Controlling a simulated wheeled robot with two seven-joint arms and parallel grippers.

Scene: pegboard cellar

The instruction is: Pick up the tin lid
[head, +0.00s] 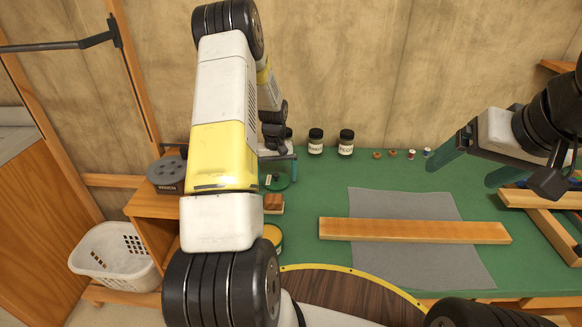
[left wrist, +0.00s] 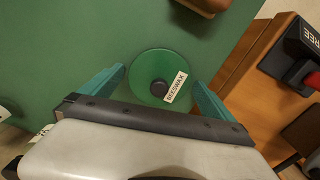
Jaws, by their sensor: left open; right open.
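The tin lid (head: 277,183) is a round green disc on the green bench top, partly hidden behind my left arm in the head view. My left gripper (left wrist: 158,77) is open, with one teal finger on each side of the lid and nothing held. I cannot tell whether the fingers touch it. In the head view my left gripper (head: 281,160) is mostly hidden by my arm. My right gripper (head: 462,176) is open and empty at the right.
A yellow-rimmed tin (head: 273,238) and a wooden block (head: 273,203) are nearer on the bench. A plank (head: 415,230) lies across a grey mat (head: 400,266). A white basket (head: 115,255) sits at the lower left.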

